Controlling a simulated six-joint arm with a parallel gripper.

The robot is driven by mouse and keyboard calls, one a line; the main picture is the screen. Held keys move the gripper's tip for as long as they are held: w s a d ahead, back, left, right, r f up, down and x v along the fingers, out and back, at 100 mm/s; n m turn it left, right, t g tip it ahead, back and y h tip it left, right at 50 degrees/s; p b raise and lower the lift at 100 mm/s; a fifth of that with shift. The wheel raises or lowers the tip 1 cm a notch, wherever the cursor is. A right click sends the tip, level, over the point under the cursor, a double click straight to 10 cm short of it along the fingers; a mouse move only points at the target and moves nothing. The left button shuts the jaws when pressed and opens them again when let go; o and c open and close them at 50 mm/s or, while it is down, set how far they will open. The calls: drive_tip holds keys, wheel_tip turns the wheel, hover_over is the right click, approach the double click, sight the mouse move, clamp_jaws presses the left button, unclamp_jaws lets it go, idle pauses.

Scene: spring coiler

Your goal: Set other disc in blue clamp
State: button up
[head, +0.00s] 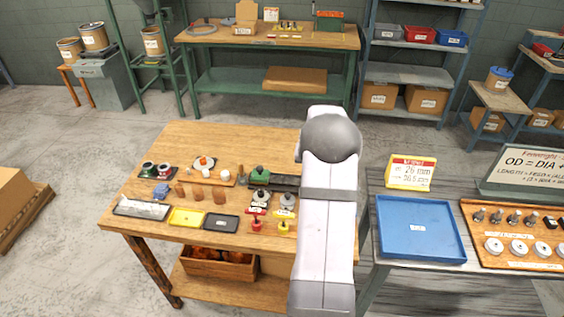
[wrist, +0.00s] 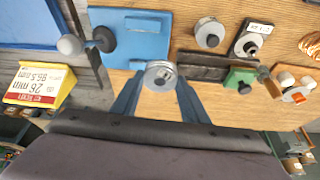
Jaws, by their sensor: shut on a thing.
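In the wrist view my gripper (wrist: 160,80) has its two blue fingers closed on a silver disc (wrist: 161,72) with a round hub. The disc is at the near edge of the blue clamp's plate (wrist: 143,48); whether it touches the plate I cannot tell. The plate carries a dark round knob (wrist: 104,39) and a lever with a grey ball (wrist: 69,45) at its left. In the head view my arm hides the gripper and clamp.
A green block (wrist: 240,79) with a black knob stands right of the held disc, beside a dark rail (wrist: 202,67). Left are a yellow sign (head: 411,172) and a blue tray (wrist: 25,22). Small parts crowd the wooden table (head: 213,137); its back left is clear.

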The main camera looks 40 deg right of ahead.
drive_tip(key=shift+m, duration=0.5)
drive_tip(key=shift+s+d+f, duration=0.25)
drive_tip(key=shift+s+d, duration=0.05)
drive_tip(key=shift+d, duration=0.4)
drive_tip(key=shift+s+d+f, duration=0.25)
drive_tip(key=shift+d, duration=0.4)
drive_tip(key=shift+s+d+f, duration=0.25)
drive_tip(key=shift+s+d, duration=0.05)
drive_tip(key=shift+d, duration=0.4)
drive_tip(key=shift+f, duration=0.15)
drive_tip(key=shift+f+b, duration=1.6)
drive_tip(key=shift+f, duration=0.95)
drive_tip(key=shift+f+b, duration=1.1)
drive_tip(key=shift+f, duration=0.1)
drive_tip(key=o, duration=1.8)
drive_tip(key=shift+s+a+f, duration=0.1)
drive_tip(key=shift+c, duration=0.2)
